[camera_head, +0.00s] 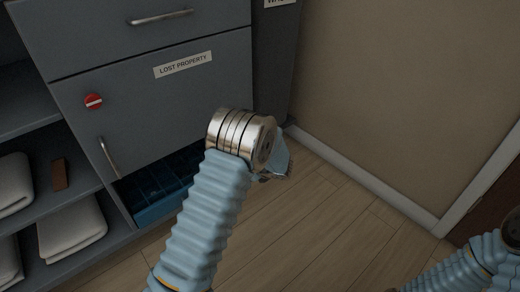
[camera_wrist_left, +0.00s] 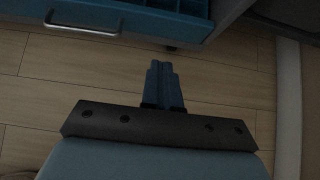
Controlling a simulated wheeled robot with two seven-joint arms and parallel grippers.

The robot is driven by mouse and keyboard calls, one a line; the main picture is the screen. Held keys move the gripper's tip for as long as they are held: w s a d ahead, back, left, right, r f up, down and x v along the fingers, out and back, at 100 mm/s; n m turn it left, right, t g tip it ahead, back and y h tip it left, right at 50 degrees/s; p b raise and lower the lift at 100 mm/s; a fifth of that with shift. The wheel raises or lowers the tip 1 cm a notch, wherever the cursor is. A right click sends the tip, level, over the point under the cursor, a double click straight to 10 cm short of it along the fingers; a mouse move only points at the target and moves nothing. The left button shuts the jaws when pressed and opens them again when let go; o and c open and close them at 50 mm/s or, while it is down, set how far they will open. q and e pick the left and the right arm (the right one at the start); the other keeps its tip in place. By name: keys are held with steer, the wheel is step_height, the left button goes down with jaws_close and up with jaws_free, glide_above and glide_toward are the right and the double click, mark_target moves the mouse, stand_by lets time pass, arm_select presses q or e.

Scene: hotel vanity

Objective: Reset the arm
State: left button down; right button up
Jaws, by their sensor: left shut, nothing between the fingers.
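My left arm (camera_head: 205,215) rises from the bottom middle of the head view, its silver joint in front of the cabinet. The left gripper itself is mostly hidden behind that joint in the head view. In the left wrist view my left gripper (camera_wrist_left: 162,70) shows its blue fingers together, empty, above the wooden floor. Part of my right arm (camera_head: 475,265) shows at the lower right of the head view, with its gripper out of the picture.
A grey cabinet (camera_head: 130,45) has a "LOST PROPERTY" label (camera_head: 183,65). A blue compartmented drawer (camera_head: 152,212) is near its bottom; it also shows in the wrist view (camera_wrist_left: 130,20). Folded towels (camera_head: 70,228) lie on left shelves. Wooden floor (camera_head: 320,230) is clear up to the wall.

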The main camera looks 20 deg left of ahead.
arm_select(q)
steer(key=s+d+f+n+g+h+p, duration=0.25)
steer(key=s+d+f+n+h, duration=0.2)
steer(key=s, duration=0.35)
steer(key=s+d+f+n+g+h+p, duration=0.25)
steer(key=s+d+f+n, duration=0.2)
steer(key=s, duration=0.35)
steer(key=s+d+r+n+h+p, duration=0.2)
steer(key=s+d+n, duration=0.3)
steer(key=n, duration=0.3)
steer(key=s+d+r+n+t+h+p, duration=0.1)
steer(key=s+d+r+n+h+p, duration=0.2)
steer(key=s+n, duration=0.5)
steer(key=shift+s+d+r+t+h+p, duration=0.3)
steer(key=shift+d+r+p, duration=0.25)
steer(key=shift+d, duration=0.5)
steer(key=shift+f, duration=0.1)
